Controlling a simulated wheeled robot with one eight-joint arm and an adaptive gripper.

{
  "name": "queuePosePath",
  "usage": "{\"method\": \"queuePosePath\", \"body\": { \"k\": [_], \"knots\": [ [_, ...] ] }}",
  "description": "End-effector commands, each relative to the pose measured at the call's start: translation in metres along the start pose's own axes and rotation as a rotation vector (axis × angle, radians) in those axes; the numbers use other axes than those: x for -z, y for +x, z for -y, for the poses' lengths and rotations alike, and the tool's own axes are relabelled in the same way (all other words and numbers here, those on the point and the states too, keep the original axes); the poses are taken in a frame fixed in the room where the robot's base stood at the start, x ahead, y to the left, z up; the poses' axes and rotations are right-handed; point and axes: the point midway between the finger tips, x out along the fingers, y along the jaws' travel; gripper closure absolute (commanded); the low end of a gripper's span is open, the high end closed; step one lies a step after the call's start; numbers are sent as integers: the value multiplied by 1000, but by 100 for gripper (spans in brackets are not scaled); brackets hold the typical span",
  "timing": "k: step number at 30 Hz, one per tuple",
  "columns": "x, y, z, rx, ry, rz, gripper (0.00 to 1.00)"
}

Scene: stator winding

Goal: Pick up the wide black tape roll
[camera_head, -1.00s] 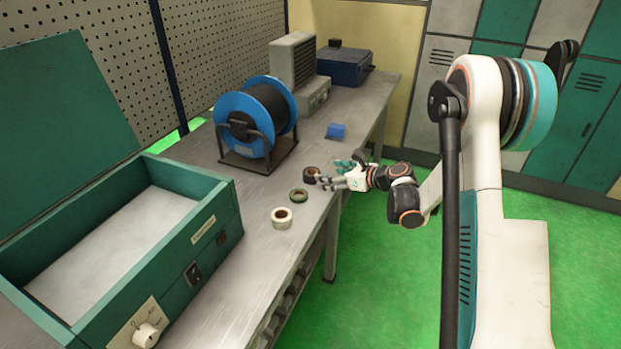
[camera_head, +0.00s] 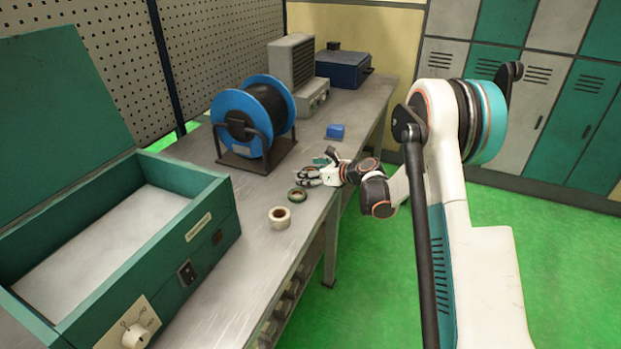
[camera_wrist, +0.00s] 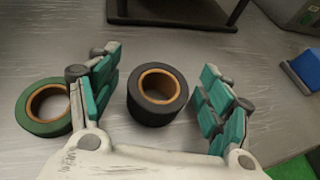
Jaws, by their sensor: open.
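The wide black tape roll (camera_wrist: 157,112) lies flat on the metal bench in the wrist view, its tan core facing up. My gripper (camera_wrist: 152,95) is open, with teal-padded fingers on the left and right of the roll and gaps on both sides. In the head view my gripper (camera_head: 308,174) is low over the bench's right edge and hides most or all of the black roll. A green tape roll (camera_wrist: 44,107) lies just outside the left fingers; it also shows in the head view (camera_head: 297,195).
A white tape roll (camera_head: 279,217) lies nearer on the bench (camera_head: 250,250). A blue-flanged cable spool (camera_head: 252,120) on a dark stand is behind. A small blue block (camera_head: 336,131) lies farther right. A green open box (camera_head: 205,225) fills the left.

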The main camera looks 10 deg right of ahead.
Motion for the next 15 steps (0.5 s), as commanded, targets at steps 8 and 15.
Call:
{"method": "queuePosePath", "body": {
  "k": [8, 15],
  "knots": [
    [0, -1, 0, 0, 0, 0, 73],
    [0, -1, 0, 0, 0, 0, 77]
  ]
}}
